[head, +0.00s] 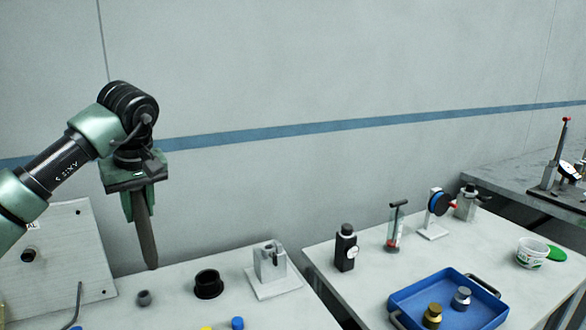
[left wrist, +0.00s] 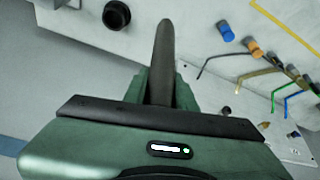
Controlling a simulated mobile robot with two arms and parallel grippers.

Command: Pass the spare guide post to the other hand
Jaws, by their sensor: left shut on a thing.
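The spare guide post (head: 148,240) is a dark grey-brown rod with a tapered lower end. It hangs point down, nearly upright, from my left gripper (head: 139,202), which is shut on its upper part. The post's tip is above the table, near its back edge. In the left wrist view the post (left wrist: 163,45) sticks out from between the green fingers of my left gripper (left wrist: 161,88), and its upper end is hidden. My right gripper is in neither view.
On the left table (head: 180,312) stand a black cup (head: 208,284), a small grey knob (head: 143,298) and a pale slotted block (head: 270,263). A pale board (head: 70,245) leans at left. Beyond a gap, the right table holds a blue tray (head: 400,311) and several instruments. The air right of the post is clear.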

